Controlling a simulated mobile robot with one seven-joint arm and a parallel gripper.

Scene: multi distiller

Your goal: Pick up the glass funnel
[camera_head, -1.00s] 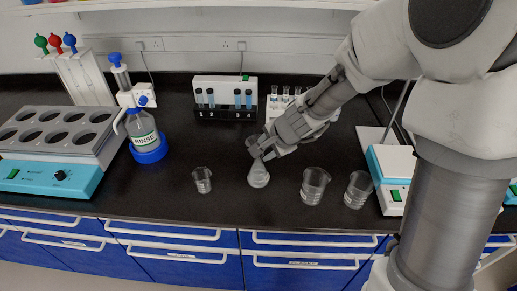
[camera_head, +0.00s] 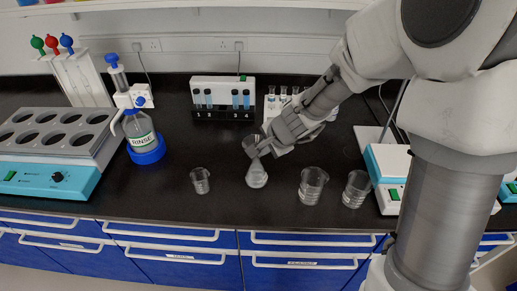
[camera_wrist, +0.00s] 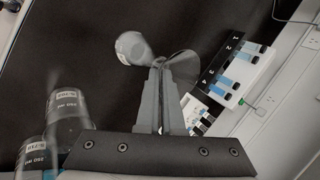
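The clear glass funnel (camera_head: 250,146) is at the fingertips of my gripper (camera_head: 259,153), just above the conical glass flask (camera_head: 257,177) in the head view. In the wrist view the fingers of my gripper (camera_wrist: 160,128) are close together. The funnel's wide cone (camera_wrist: 185,66) shows right beside and beyond them, and its stem is hidden by the fingers. The flask (camera_wrist: 132,48) lies to the left of the funnel there. The funnel's lower end is hard to make out, so I cannot tell whether it is clear of the flask's neck.
A small beaker (camera_head: 200,181) stands left of the flask, and two larger beakers (camera_head: 313,186) (camera_head: 356,189) stand right. Behind are a vial rack (camera_head: 222,93) and a white rack (camera_head: 272,110). The front bench edge is close.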

